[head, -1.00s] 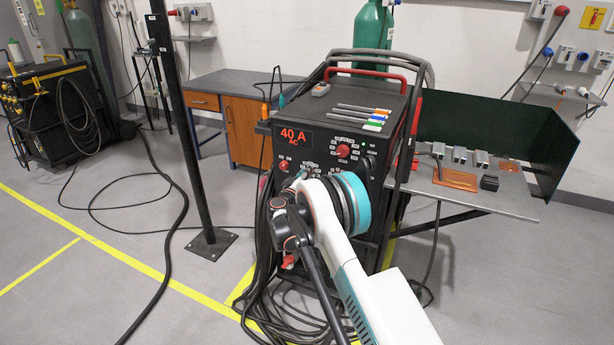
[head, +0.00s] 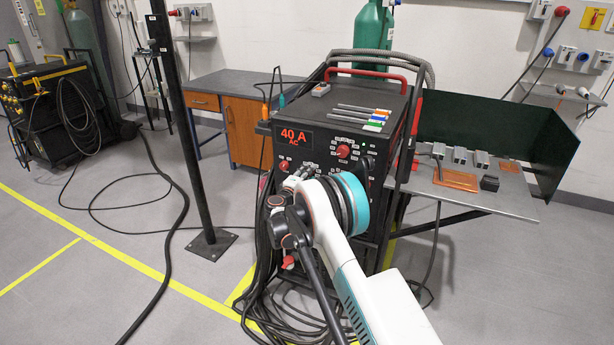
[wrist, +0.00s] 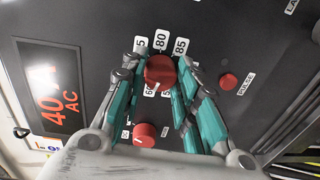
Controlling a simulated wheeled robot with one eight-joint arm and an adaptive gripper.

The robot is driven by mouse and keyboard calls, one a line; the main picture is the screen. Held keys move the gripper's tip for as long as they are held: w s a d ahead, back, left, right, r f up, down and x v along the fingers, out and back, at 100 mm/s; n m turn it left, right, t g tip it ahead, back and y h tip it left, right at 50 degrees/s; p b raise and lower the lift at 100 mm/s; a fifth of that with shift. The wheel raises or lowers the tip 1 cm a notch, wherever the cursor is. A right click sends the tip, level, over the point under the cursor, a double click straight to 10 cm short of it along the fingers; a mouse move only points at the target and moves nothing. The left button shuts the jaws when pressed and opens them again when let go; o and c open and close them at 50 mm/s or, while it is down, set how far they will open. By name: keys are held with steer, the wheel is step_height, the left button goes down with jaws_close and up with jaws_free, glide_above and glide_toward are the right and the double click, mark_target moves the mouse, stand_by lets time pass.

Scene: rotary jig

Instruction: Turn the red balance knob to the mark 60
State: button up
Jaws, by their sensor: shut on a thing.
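In the wrist view a red knob (wrist: 160,70) sits between the fingertips of my gripper (wrist: 163,74), one teal finger on each side and shut on it. I take it as the balance knob; its name label is not readable. White scale marks stand around it: 80 above, 85 at upper right and one ending in 5 at upper left. Marks below are partly covered by the knob and fingers. I cannot read the knob's pointer. In the head view my gripper (head: 296,178) is at the front panel of the black welding machine (head: 385,112), and my arm hides the held knob.
A smaller red knob marked PULSE (wrist: 228,80) is to the right, and another red knob (wrist: 145,133) lies below between the fingers. The display (wrist: 55,88) reads 40 A AC. Cables (head: 265,315) lie on the floor below, and a black post (head: 190,130) stands left.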

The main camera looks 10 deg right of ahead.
steer(key=shift+n, duration=0.3)
stand_by(0.4)
steer(key=o, duration=1.1)
steer(key=shift+f, duration=0.1)
steer(key=shift+s+a, duration=0.1)
steer(key=v, duration=1.1)
steer(key=shift+s+a, duration=0.25)
steer(key=shift+s, duration=0.05)
